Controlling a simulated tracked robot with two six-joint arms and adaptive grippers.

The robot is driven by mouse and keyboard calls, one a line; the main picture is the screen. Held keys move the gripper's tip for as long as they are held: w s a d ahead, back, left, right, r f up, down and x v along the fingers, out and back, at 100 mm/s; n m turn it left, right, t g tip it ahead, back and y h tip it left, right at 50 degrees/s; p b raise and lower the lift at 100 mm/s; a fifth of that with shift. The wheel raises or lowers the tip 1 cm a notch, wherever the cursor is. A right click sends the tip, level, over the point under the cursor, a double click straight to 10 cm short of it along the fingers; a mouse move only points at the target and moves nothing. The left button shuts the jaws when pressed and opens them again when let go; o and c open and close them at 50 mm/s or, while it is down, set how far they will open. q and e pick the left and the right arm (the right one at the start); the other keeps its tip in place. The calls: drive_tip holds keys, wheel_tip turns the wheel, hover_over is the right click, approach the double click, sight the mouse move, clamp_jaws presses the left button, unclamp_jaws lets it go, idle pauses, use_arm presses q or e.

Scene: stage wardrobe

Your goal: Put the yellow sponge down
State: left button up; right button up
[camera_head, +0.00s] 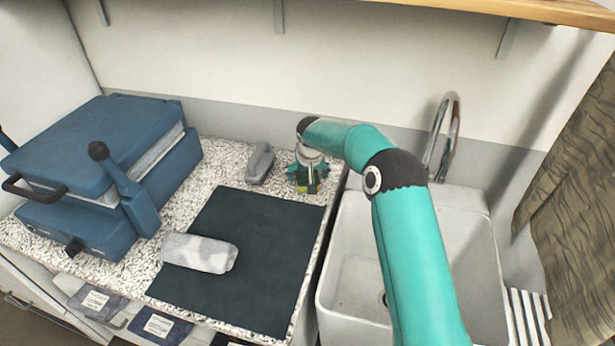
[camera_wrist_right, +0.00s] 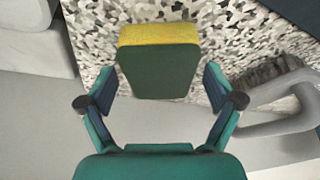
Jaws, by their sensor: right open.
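The yellow sponge (camera_wrist_right: 158,35) has a dark green side (camera_wrist_right: 158,75). In the right wrist view it stands between the spread fingers of my right gripper (camera_wrist_right: 160,88), with a gap on each side. In the head view only a bit of the sponge (camera_head: 309,187) shows below my right gripper (camera_head: 308,180), at the back right of the speckled counter. The sponge appears to be on the counter, though its underside is hidden. My right gripper is open and close around it. My left gripper is not in view.
A grey brush (camera_head: 260,163) lies just left of my right gripper. A dark mat (camera_head: 255,255) bears a rolled grey cloth (camera_head: 200,252) at its left. A blue case-like machine with a lever (camera_head: 90,150) stands at left. A white sink (camera_head: 350,290) with a tap (camera_head: 440,125) is at right.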

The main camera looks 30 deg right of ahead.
drive_tip(key=b+v, duration=0.1)
drive_tip(key=v, duration=1)
drive_tip(key=shift+b, duration=0.4)
